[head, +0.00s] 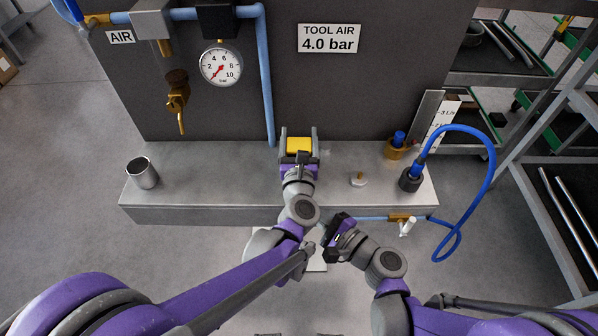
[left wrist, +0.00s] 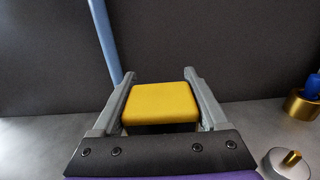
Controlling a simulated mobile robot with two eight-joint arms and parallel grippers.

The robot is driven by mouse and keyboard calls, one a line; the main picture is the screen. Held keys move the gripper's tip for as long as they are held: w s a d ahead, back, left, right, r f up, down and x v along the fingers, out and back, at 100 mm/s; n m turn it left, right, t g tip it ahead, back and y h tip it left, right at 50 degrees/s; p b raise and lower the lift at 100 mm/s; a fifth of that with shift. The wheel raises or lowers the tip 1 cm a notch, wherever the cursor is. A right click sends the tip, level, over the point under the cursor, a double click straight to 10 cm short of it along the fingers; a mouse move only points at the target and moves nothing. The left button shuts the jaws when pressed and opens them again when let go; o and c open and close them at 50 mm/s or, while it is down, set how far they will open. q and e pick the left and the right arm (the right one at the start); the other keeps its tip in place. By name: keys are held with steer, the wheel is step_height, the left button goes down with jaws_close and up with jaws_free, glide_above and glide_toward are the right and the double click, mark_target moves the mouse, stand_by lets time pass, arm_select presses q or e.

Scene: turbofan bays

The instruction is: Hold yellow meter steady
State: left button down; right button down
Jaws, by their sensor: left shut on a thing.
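The yellow meter (head: 299,145) is at the back middle of the grey bench, in front of the dark panel. My left gripper (head: 299,140) is shut on it, with one finger along each side. In the left wrist view the yellow meter (left wrist: 160,103) is a yellow block with rounded edges between the two grey fingers of my left gripper (left wrist: 158,95). Its lower part is hidden, so I cannot tell whether it touches the bench. My right gripper (head: 335,225) is in front of the bench edge, apart from the meter; its jaw opening is not clear.
The bench (head: 230,190) holds a metal cup (head: 142,173) at left. A small brass-topped fitting (head: 358,179), a brass fitting with a blue top (head: 397,148) and a blue hose (head: 485,150) are at right. A gauge (head: 221,64) hangs on the panel.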

arm_select(q)
jaws_free()
